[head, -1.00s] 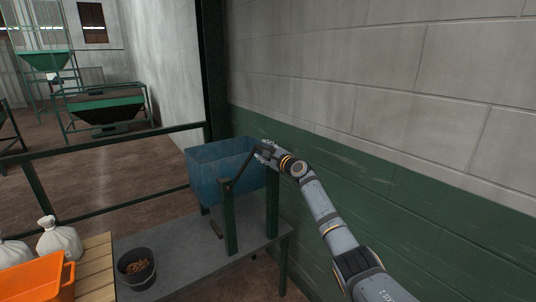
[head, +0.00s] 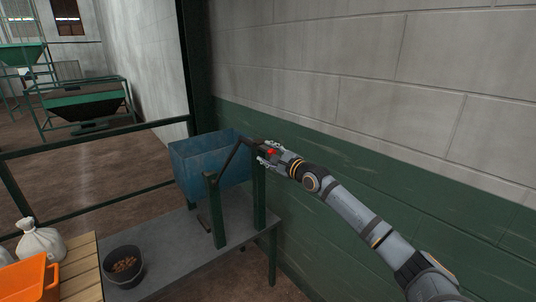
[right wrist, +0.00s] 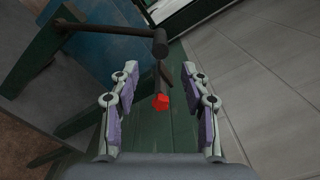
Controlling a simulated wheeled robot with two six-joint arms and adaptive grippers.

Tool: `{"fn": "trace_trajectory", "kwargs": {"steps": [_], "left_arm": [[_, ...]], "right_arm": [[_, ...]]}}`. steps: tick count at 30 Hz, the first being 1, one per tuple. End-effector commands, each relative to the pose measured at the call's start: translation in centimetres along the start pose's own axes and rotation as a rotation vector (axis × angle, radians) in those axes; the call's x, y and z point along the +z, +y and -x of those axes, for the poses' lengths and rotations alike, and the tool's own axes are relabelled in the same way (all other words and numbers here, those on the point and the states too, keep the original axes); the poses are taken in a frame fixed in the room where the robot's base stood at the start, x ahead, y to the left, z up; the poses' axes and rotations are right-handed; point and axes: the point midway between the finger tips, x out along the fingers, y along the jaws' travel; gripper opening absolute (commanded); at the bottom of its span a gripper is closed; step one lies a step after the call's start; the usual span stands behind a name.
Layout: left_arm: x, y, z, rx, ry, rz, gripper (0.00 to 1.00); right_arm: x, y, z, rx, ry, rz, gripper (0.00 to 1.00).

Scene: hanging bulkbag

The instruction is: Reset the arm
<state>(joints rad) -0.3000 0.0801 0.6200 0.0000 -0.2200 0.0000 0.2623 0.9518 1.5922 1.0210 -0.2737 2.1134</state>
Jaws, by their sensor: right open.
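My right gripper (head: 263,154) is at the right of a blue bin (head: 205,166) on a grey table. In the right wrist view my right gripper (right wrist: 159,72) has its two fingers spread apart. A dark bar with a red tip (right wrist: 160,102) shows in the gap between them, with no finger seen closed on it. The red tip also shows at the gripper in the head view (head: 271,152). A dark crank (right wrist: 110,28) runs from a green post to this bar. My left gripper is out of view.
Green posts (head: 215,212) stand on the grey table (head: 180,245) in front of the bin. A dark bucket (head: 124,266) with brown contents, an orange crate (head: 32,274) and a white sack (head: 40,242) are at lower left. A green and grey wall (head: 340,95) bounds the right.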

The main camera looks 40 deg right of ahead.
Motion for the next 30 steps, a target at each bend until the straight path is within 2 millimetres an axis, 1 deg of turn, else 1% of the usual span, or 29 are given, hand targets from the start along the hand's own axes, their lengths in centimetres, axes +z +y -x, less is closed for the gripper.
{"fn": "trace_trajectory", "kwargs": {"steps": [10,11,13,14,17,18,19,20,21,23,24,26,27,29,30], "left_arm": [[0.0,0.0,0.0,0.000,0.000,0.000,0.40],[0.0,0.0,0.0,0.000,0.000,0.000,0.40],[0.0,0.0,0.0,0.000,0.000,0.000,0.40],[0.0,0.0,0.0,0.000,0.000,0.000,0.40],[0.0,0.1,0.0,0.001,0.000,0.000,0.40],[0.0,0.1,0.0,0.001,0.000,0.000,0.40],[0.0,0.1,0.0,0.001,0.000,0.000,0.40],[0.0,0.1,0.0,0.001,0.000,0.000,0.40],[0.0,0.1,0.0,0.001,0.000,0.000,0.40],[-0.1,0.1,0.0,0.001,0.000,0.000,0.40],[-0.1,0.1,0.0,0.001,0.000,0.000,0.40],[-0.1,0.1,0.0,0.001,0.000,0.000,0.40],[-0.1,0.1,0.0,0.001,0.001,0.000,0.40],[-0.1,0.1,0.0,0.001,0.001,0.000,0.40],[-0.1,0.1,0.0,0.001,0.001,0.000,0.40]], "right_arm": [[-0.2,0.1,0.0,0.001,0.004,0.003,0.47],[-0.5,0.4,0.0,0.003,0.009,0.010,0.47],[-2.3,1.8,-0.1,0.016,0.040,0.052,0.47],[-3.5,2.9,0.0,0.027,0.061,0.083,0.47],[-9.0,8.2,0.6,0.091,0.155,0.240,0.47],[-11.4,10.8,1.2,0.131,0.195,0.318,0.47],[-13.2,12.8,1.8,0.164,0.221,0.377,0.47],[-14.8,14.9,2.5,0.200,0.246,0.436,0.47],[-17.0,17.6,3.5,0.251,0.274,0.512,0.47],[-19.8,21.8,5.3,0.335,0.305,0.628,0.47],[-21.6,24.7,6.8,0.396,0.320,0.701,0.47],[-23.9,29.0,9.2,0.492,0.331,0.811,0.47],[-25.3,31.8,10.9,0.559,0.331,0.881,0.47],[-27.1,36.0,13.9,0.663,0.319,0.984,0.47],[-28.1,38.8,16.0,0.733,0.303,1.051,0.47]]}}
